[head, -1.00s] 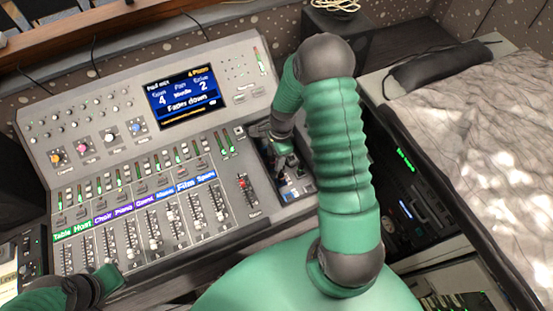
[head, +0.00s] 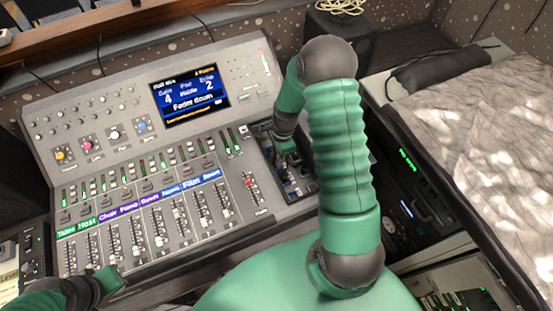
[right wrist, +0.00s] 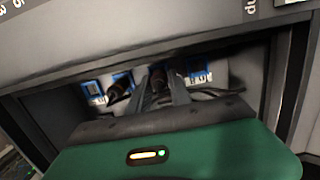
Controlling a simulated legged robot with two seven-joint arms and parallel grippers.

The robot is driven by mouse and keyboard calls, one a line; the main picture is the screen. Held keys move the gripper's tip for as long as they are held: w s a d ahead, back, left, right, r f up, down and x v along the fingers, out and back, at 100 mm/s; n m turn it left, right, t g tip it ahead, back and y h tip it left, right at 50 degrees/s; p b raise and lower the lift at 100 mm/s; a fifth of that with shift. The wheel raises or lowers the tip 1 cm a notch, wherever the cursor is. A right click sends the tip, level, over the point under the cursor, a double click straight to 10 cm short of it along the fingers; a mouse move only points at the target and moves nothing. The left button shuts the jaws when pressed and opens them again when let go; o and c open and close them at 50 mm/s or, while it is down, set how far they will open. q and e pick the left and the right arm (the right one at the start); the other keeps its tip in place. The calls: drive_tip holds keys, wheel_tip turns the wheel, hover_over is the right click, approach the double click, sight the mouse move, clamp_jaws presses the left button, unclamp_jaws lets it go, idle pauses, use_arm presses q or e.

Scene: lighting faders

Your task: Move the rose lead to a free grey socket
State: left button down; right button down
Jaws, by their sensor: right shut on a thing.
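My right gripper (head: 284,158) reaches down into the recess beside the mixing console. In the right wrist view its fingers (right wrist: 160,84) are shut around a dark lead plug (right wrist: 157,77) in front of the socket panel (right wrist: 225,68). The plug's colour does not show clearly, so I cannot tell if it is the rose lead. Another dark plug (right wrist: 118,91) sits to its left. Several sockets have blue-and-white surrounds; no grey one can be made out. My left gripper (head: 112,279) is at the console's front left; its fingers are not clear.
The mixing console (head: 140,175) has several faders and a lit screen (head: 190,97) reading "Fader down". Dark cables (right wrist: 205,93) run across the recess behind my right fingers. A black equipment rack (head: 420,205) stands right of my right arm. The console's overhang (right wrist: 140,50) bounds the recess above.

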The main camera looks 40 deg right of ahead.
drive_tip(key=r, duration=1)
drive_tip(key=shift+a+r, duration=0.25)
drive_tip(key=shift+r, duration=0.05)
wheel_tip(320, 180, up, 2)
drive_tip(key=p, duration=0.3)
drive_tip(key=shift+d+r, duration=0.15)
